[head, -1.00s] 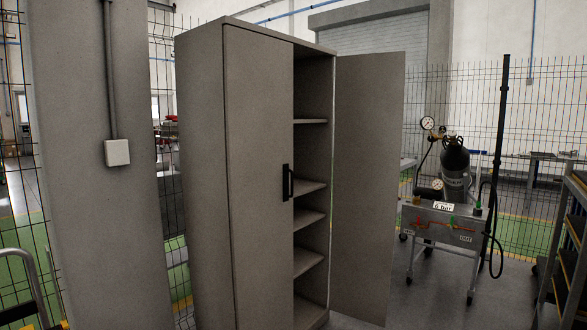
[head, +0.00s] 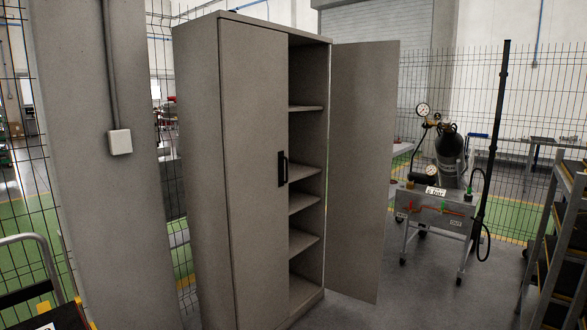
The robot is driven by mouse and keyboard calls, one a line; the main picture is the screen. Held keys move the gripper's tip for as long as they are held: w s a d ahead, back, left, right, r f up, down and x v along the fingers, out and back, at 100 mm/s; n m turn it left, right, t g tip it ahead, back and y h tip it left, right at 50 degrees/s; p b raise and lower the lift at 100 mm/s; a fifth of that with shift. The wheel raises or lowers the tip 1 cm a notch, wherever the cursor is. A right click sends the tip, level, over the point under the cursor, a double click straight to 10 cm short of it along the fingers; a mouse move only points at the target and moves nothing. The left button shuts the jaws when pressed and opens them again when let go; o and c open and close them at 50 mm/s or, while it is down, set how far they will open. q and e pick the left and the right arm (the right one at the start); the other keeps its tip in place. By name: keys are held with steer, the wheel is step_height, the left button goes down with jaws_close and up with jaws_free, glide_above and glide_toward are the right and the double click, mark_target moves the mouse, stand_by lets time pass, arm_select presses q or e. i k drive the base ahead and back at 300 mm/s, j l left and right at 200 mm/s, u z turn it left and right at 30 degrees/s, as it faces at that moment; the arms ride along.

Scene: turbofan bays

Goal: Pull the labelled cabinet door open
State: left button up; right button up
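A tall grey-brown cabinet (head: 200,170) stands in the middle of the head view. Its left door (head: 252,190) is shut and carries a black bar handle (head: 282,169) near its right edge. Its right door (head: 362,170) stands wide open, swung out to the right. I can make out no label on either door. Several shelves (head: 304,203) show bare in the open right half; the left half is hidden behind the shut door. Neither of my grippers is in view.
A concrete pillar (head: 100,220) with a white box stands left of the cabinet. A wheeled cart (head: 436,212) with a dark cylinder and gauges stands to the right. A shelf rack (head: 562,250) is at the right edge. Floor (head: 400,300) before the open door is clear.

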mark_target(254, 68)
steer(key=i+l+z, duration=0.1)
steer(key=i+l, duration=0.15)
steer(key=l, duration=0.2)
steer(key=i+l, duration=0.25)
steer(key=l, duration=0.15)
steer(key=i+z, duration=0.45)
steer(key=i, duration=0.8)
steer(key=i+j+z, duration=0.1)
steer(key=i, duration=0.3)
steer(key=i+j, duration=0.35)
steer(key=i+z, duration=0.05)
